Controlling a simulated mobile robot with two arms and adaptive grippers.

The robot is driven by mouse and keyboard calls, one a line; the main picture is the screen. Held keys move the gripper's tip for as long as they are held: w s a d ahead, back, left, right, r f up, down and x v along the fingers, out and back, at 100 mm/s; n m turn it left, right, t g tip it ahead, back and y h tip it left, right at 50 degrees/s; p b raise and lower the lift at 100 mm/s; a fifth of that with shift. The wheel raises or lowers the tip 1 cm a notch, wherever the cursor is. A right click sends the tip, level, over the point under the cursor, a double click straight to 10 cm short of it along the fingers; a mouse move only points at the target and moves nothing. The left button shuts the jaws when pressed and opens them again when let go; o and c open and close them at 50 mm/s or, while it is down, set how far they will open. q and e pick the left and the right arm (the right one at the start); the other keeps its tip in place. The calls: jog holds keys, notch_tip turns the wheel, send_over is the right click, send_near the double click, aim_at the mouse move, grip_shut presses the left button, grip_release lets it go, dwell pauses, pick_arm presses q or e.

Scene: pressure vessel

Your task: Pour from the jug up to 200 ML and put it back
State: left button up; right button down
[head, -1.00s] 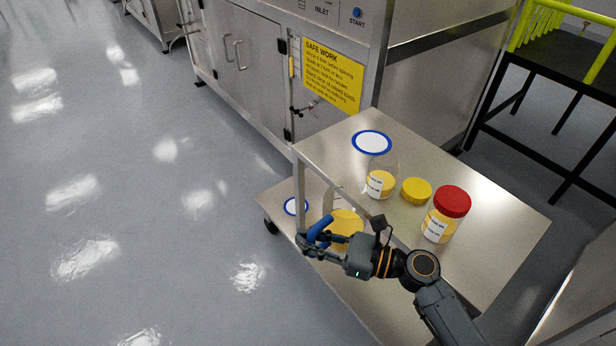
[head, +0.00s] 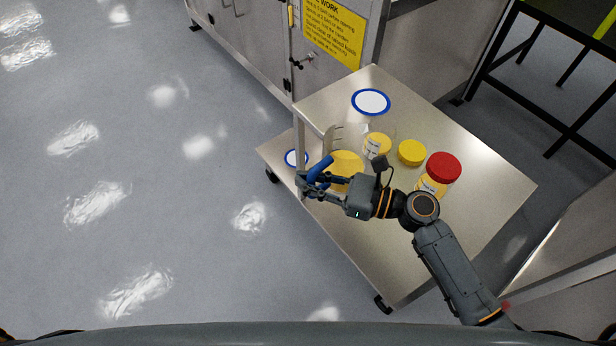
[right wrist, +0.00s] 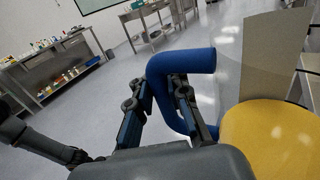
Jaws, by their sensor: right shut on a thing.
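The clear jug (head: 346,164) with yellow contents and a blue handle (head: 318,173) is at the left edge of the cart top in the head view. My right gripper (head: 305,186) is shut on the handle. In the right wrist view the fingers (right wrist: 160,108) close around the blue handle (right wrist: 185,62), beside the jug's yellow contents (right wrist: 268,140). The jug looks roughly upright; whether it touches a surface is unclear. A small clear container (head: 377,145) with yellow contents and a label stands right of the jug. Its volume marks are unreadable. My left gripper is not in view.
The steel cart top (head: 470,135) also holds a yellow lid (head: 411,152), a red-lidded jar (head: 443,168) partly behind my arm, and a blue-rimmed white disc (head: 371,102). Another such disc (head: 296,158) is on the lower shelf. Floor left of the cart is clear.

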aim_at(312, 170)
jog(key=shift+r, duration=0.2)
jog(key=shift+w+d+r+m+t+y+p, duration=0.15)
jog(key=shift+w+d+r+m+p, duration=0.1)
jog(key=shift+r+m+p, duration=0.3)
jog(key=shift+w+d+r+m+t+y+p, duration=0.2)
jog(key=shift+r+m+p, duration=0.15)
jog(key=shift+r, duration=0.3)
jog(key=shift+w+d+r+m+t+y+p, duration=0.15)
jog(key=shift+w+d+r+m+y+p, duration=0.2)
jog(key=shift+r+m, duration=0.3)
jog(key=shift+w+d+r+m+t+y+p, duration=0.1)
jog(key=shift+w+d+r+m+p, duration=0.3)
jog(key=shift+r+m, duration=0.25)
jog(key=shift+s+f, duration=0.1)
jog(key=shift+f, duration=0.05)
jog(key=shift+w+d+r+m+t+p, duration=0.15)
jog(key=shift+w+d+r+m+p, duration=0.1)
jog(key=shift+w+r+m, duration=0.15)
jog(key=shift+w+d+r+m+t+p, duration=0.2)
jog(key=shift+d+r+m, duration=0.1)
jog(key=shift+r, duration=0.2)
